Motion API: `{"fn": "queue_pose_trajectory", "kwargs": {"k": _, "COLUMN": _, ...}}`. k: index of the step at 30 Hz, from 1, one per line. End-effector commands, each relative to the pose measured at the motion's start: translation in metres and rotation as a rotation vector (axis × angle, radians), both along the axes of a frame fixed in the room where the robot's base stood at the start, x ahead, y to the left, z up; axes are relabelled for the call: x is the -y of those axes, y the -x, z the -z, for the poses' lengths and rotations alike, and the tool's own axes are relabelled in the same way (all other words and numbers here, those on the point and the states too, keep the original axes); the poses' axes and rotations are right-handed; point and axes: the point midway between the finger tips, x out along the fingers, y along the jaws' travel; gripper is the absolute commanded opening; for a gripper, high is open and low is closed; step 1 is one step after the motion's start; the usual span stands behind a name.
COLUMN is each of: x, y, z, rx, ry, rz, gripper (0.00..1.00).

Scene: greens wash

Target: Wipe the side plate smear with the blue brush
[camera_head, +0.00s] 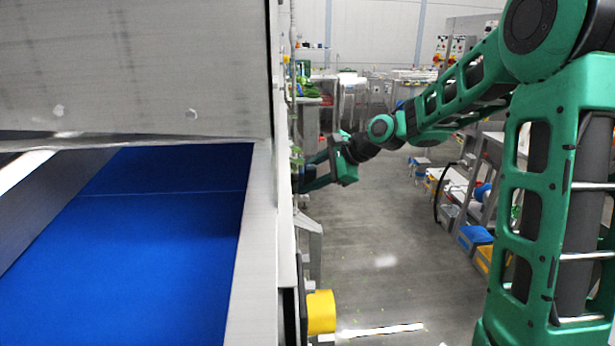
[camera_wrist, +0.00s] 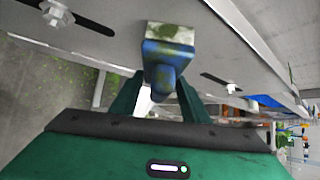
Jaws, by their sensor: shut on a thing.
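My gripper (camera_wrist: 161,84) is shut on the blue brush (camera_wrist: 163,62), which points away from the palm between the two green fingers. The brush's end is a pale block with green stain on its face. In the wrist view it lies over the grey metal side plate (camera_wrist: 110,30); I cannot tell whether it touches. No separate smear on the plate can be made out; the brush hides part of the surface. In the head view my gripper (camera_head: 318,170) reaches left to the machine's side, its fingertips partly hidden by the machine's edge.
The plate carries bolts (camera_wrist: 57,12) and dark slots (camera_wrist: 222,82). In the head view a blue conveyor belt (camera_head: 160,240) lies left, and a yellow part (camera_head: 321,312) juts from the machine's side. Open grey floor (camera_head: 380,240) lies right, with crates (camera_head: 474,238) beyond.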

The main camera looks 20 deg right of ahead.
Motion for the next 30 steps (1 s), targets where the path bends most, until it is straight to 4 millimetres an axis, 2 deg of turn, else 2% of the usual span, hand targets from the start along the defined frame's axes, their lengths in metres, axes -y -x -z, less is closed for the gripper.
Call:
{"fn": "queue_pose_trajectory", "kwargs": {"k": 5, "x": -0.005, "y": 0.006, "z": -0.001, "rx": 0.001, "ry": -0.003, "rz": -0.008, "gripper": 0.06}}
{"fn": "queue_pose_trajectory", "kwargs": {"k": 19, "x": -0.011, "y": 0.039, "z": -0.001, "rx": 0.002, "ry": -0.004, "rz": -0.012, "gripper": 0.06}}
{"fn": "queue_pose_trajectory", "kwargs": {"k": 30, "x": -0.011, "y": 0.042, "z": -0.001, "rx": 0.001, "ry": -0.004, "rz": -0.010, "gripper": 0.06}}
